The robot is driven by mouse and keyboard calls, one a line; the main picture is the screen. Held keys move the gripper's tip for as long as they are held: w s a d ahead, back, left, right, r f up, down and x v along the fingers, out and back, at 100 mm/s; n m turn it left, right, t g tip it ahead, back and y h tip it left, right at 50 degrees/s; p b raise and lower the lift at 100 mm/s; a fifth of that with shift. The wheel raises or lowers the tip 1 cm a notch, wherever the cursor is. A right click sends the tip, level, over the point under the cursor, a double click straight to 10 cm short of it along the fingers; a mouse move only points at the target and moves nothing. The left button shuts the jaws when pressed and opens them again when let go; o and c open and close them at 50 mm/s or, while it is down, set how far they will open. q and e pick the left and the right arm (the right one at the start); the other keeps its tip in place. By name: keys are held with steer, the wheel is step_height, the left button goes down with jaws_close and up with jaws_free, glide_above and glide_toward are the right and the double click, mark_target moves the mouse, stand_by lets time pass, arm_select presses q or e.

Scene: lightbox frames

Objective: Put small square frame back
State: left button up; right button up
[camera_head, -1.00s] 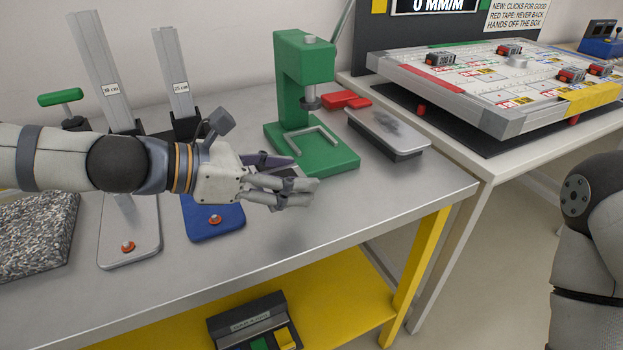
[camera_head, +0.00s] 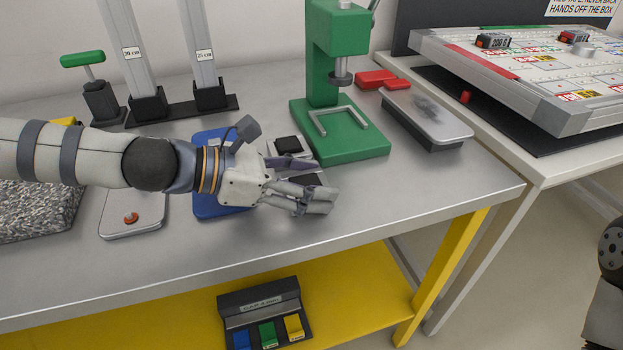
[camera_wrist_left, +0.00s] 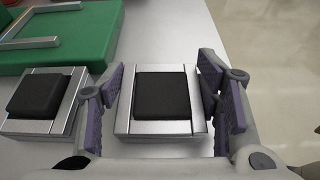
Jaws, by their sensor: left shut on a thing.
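A small square frame (camera_wrist_left: 124,118), silver with a black square middle (camera_wrist_left: 163,95), lies between the purple-padded fingers of my left gripper (camera_wrist_left: 166,92) in the left wrist view. My left gripper (camera_head: 318,198) is shut on it, low over the grey table in front of the green press. In the head view the fingers mostly hide the held frame. A second similar square piece (camera_wrist_left: 68,118) lies just left of it in the wrist view; in the head view it is behind the gripper (camera_head: 288,146). My right gripper is out of view.
The green press (camera_head: 345,145) stands just behind my gripper. A blue plate (camera_head: 210,150) lies partly under my left arm. A lidded grey tray (camera_head: 430,118) and red block (camera_head: 382,79) are right of the press. The table's front right is clear.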

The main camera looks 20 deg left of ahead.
arm_select(q)
steer(key=o, duration=1.4)
steer(key=shift+s+f, duration=0.1)
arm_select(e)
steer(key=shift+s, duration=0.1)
arm_select(q)
steer(key=shift+r, duration=0.35)
steer(key=p+v, duration=0.1)
steer(key=v, duration=0.2)
steer(key=r+p+v, duration=0.1)
steer(key=p+v, duration=0.1)
steer(key=v, duration=0.2)
steer(key=shift+w+d, duration=0.15)
steer(key=shift+w, duration=0.05)
steer(key=s+a, duration=0.2)
steer(key=a, duration=0.1)
steer(key=shift+r, duration=0.1)
steer(key=shift+s+a+r, duration=0.2)
steer(key=shift+s+a, duration=0.25)
steer(key=shift+a, duration=0.1)
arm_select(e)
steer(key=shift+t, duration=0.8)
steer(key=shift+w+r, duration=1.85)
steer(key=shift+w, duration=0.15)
